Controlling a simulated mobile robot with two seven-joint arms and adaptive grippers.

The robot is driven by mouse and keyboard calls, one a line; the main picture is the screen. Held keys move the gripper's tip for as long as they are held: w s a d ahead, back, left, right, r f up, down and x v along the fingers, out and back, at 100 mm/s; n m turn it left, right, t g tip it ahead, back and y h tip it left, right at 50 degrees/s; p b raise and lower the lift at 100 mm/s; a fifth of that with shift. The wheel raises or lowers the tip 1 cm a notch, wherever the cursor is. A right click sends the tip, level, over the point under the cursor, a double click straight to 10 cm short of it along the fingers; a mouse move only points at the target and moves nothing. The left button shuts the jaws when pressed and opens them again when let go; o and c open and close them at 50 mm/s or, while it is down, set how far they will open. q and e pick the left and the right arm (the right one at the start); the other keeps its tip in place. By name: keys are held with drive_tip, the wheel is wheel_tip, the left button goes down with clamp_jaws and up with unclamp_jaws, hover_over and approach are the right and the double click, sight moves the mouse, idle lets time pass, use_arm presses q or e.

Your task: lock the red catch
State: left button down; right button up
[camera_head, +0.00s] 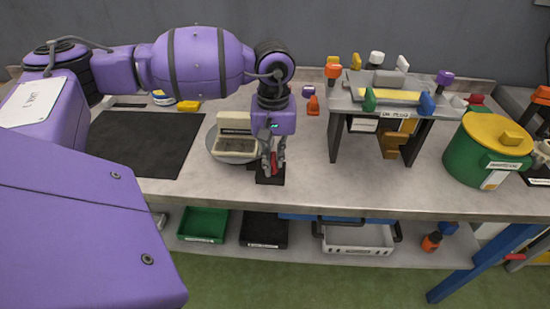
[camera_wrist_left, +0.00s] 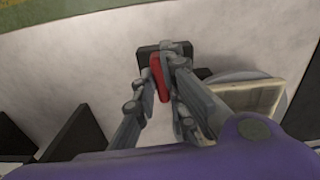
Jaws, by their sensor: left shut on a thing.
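The red catch (camera_head: 274,163) is a small red lever on a black base (camera_head: 270,179) near the front edge of the bench. It also shows in the left wrist view (camera_wrist_left: 160,78), on its dark base (camera_wrist_left: 148,50). My left gripper (camera_head: 273,165) points down over the base and is shut on the red catch, one finger on each side. The turntable (camera_head: 222,157) is a round grey disc just left of the catch, with a cream box-like wagon (camera_head: 234,133) on it. The fingers hide part of the catch. My right gripper is not in view.
A black mat (camera_head: 145,145) lies left of the turntable. A grey stand (camera_head: 345,105) with several coloured pieces is to the right, and a green pot with a yellow lid (camera_head: 490,135) stands further right. Bins, including a green one (camera_head: 203,224), sit on the shelf below.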

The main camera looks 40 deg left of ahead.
sight(274, 160)
use_arm(q)
drive_tip(key=shift+m, duration=0.3)
drive_tip(key=c, duration=1.8)
unclamp_jaws()
drive_tip(key=shift+r, duration=0.15)
wheel_tip(274, 160, up, 12)
